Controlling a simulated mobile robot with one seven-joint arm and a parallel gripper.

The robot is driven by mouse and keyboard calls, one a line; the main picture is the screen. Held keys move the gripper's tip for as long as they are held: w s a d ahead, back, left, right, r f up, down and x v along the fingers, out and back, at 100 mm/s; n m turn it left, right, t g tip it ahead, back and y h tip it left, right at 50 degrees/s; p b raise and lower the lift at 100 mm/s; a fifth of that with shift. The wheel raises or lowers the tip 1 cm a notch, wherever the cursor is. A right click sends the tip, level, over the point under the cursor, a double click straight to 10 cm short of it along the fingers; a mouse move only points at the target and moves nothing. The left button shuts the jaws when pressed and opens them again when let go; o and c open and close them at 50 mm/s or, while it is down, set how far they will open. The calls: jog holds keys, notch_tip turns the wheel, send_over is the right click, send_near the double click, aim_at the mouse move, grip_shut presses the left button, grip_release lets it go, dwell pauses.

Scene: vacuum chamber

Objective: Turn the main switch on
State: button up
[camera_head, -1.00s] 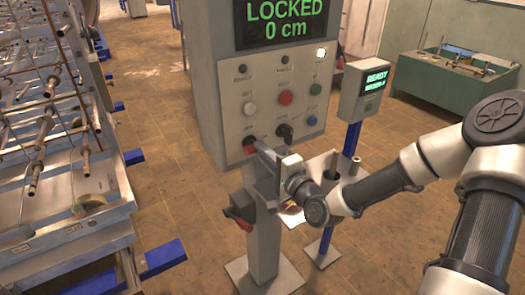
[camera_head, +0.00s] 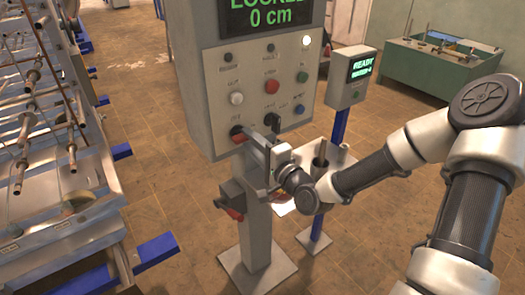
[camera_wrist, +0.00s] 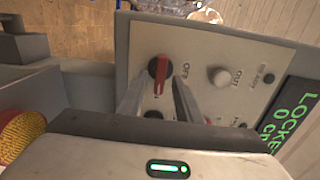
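A rotary switch with a red handle on a black round base (camera_wrist: 158,68) is on the grey control panel (camera_wrist: 215,45). A label that looks like "OFF" is beside it. In the head view the red switch (camera_head: 237,134) is at the panel's lower left. My gripper (camera_wrist: 159,84) is open, with one finger on each side of the red handle in the wrist view. Whether the fingers touch the handle cannot be told. In the head view my gripper (camera_head: 250,140) reaches to the panel from the right and partly covers its lower edge.
The panel's display (camera_head: 265,18) is green and cut off at the top, showing "0 cm". A white button (camera_head: 236,98), a red button (camera_head: 271,87) and a black knob (camera_head: 272,120) are close by. A red-handled box (camera_head: 232,200) is on the post below. A "READY" unit (camera_head: 348,75) stands right.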

jog(key=p+v, duration=0.8)
jog(key=v, duration=0.9)
